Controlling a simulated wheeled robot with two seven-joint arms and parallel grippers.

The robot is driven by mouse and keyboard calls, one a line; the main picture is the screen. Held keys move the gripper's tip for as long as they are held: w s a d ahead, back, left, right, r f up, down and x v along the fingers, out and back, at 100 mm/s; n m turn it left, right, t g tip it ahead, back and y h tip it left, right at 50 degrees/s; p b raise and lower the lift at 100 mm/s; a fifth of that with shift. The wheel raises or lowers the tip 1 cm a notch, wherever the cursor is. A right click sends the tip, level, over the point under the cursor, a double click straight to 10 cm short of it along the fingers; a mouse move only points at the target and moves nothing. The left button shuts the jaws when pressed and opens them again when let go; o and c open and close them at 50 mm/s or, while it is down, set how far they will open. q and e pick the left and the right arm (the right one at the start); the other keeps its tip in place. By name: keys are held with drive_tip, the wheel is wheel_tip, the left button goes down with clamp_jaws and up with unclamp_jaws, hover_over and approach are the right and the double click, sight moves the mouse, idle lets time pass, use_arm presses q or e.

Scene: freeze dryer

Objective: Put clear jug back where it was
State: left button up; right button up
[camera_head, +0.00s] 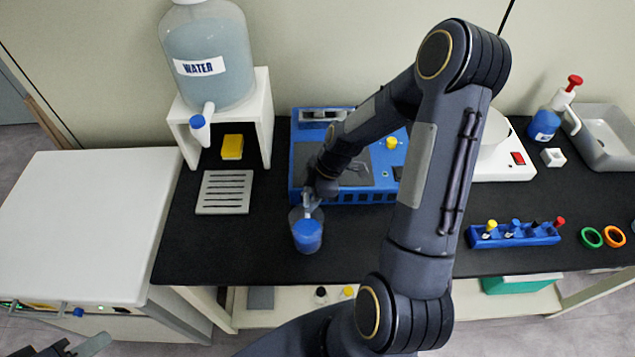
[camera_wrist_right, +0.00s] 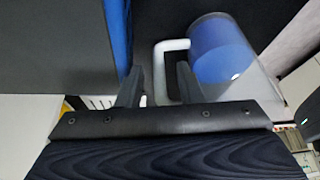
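The clear jug (camera_head: 307,236) holds blue liquid and is at the front part of the black bench top, in front of the blue device. Its pale handle points toward my right gripper (camera_head: 315,196). In the right wrist view the jug (camera_wrist_right: 222,50) is at the upper right, and its handle reaches between the two fingertips of my right gripper (camera_wrist_right: 160,68). The fingers are apart, with gaps beside the handle. Whether the jug touches the bench is hard to tell. Part of my left gripper (camera_head: 88,345) shows at the bottom left edge; its opening is unclear.
A water tank (camera_head: 208,55) stands on a white stand (camera_head: 264,110), with a slotted drip tray (camera_head: 224,192) in front. A blue device (camera_head: 300,170) is behind the jug. A tube rack (camera_head: 512,236) stands at the right. Bench space around the drip tray is clear.

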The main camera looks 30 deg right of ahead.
drive_tip(key=b+v, duration=0.2)
drive_tip(key=v, duration=0.9)
drive_tip(key=s+a+r+m+t, duration=0.2)
drive_tip(key=s+a+r+m, duration=0.2)
drive_tip(key=s+m, duration=0.3)
drive_tip(key=s+a+r+m+t, duration=0.2)
drive_tip(key=s+a+r+m, duration=0.3)
drive_tip(key=s+m, duration=0.3)
drive_tip(key=shift+s+a+m+h, duration=0.3)
drive_tip(key=shift+s+a, duration=0.15)
drive_tip(key=shift+s, duration=0.4)
